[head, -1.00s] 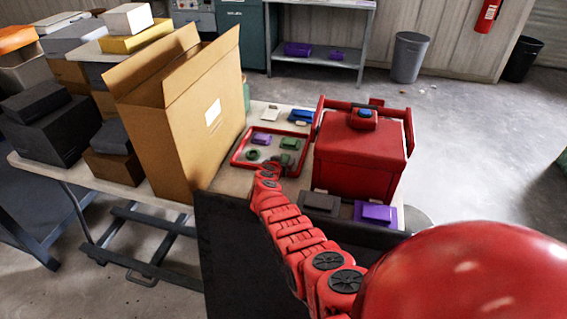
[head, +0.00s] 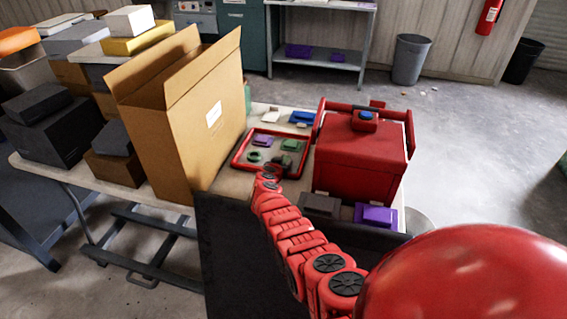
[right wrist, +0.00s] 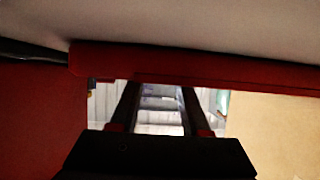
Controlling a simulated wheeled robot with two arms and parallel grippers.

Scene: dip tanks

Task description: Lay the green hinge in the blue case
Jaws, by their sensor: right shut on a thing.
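My right gripper (head: 273,164) is at the near right part of the red-rimmed tray (head: 236,160). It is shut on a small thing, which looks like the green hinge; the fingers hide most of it. In the right wrist view, the two dark fingers (right wrist: 158,105) show, but the held thing is not clear. A small blue case (head: 303,117) lies on the table beyond the tray, apart from the gripper. A green ring-like part (head: 254,156), a green block-like part (head: 290,145) and a purple part (head: 262,140) lie in the tray. My left gripper is not in view.
A large red chest (head: 360,165) with a top handle stands right of the tray. A tall open cardboard box (head: 195,130) stands left of it. A grey case (head: 320,204) and a purple case (head: 376,216) lie at the near edge. A white piece (head: 270,117) lies beside the blue case.

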